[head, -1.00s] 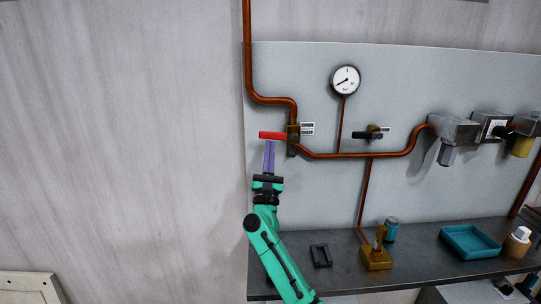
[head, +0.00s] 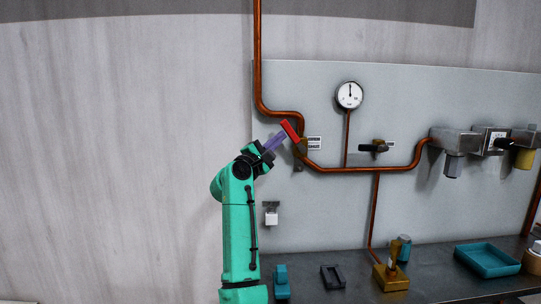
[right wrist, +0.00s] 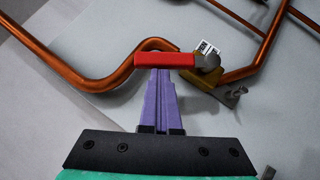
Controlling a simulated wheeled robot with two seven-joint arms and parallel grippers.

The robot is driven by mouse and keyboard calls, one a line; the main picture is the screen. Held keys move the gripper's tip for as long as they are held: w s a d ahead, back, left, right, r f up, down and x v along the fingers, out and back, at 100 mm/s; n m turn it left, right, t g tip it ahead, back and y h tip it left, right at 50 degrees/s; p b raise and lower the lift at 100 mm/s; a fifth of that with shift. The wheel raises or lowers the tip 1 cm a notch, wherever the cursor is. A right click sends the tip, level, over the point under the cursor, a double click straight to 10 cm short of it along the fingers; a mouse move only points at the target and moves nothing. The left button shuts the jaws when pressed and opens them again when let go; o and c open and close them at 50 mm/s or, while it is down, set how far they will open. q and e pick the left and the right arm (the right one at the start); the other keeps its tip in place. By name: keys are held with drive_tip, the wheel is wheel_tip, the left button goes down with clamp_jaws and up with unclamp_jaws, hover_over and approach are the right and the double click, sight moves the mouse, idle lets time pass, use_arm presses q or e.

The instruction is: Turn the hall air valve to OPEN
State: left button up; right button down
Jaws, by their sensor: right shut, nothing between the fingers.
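The valve's red lever (head: 290,131) sits on a brass body (head: 301,147) in the copper pipe. It slants up and left from the body, between level and upright. It also shows in the right wrist view as a red bar (right wrist: 165,61). A small white label (head: 314,143) is right of the valve, too small to read. My right gripper (head: 279,138) is shut and empty. Its purple fingertips (right wrist: 160,76) are at the lever, on its lower left side, and seem to touch it. My left gripper is out of view.
A round gauge (head: 349,95) has its needle pointing up. A black-handled valve (head: 373,147) is further right. The wall left is bare.

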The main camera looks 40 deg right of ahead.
sight(288, 128)
drive_tip(key=m, duration=0.1)
drive_tip(key=r+m+g+y, duration=0.1)
drive_tip(key=r+m, duration=0.1)
drive_tip(key=shift+s+d+r+y+p, duration=0.1)
drive_tip(key=shift+s+d+y+p, duration=0.25)
drive_tip(key=shift+d+y, duration=0.05)
drive_tip(key=shift+s+d+r+m+g+y+p, duration=0.45)
drive_tip(key=shift+d+m+y+p, duration=0.2)
drive_tip(key=shift+m, duration=0.25)
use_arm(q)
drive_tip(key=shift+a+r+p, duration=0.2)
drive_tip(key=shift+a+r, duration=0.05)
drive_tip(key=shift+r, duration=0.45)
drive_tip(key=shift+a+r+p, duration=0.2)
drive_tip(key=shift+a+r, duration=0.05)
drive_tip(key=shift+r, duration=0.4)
use_arm(e)
drive_tip(key=shift+s+d+r+m+y, duration=0.2)
drive_tip(key=shift+d+m+y, duration=0.1)
drive_tip(key=shift+m+y, duration=0.3)
drive_tip(key=shift+f, duration=0.1)
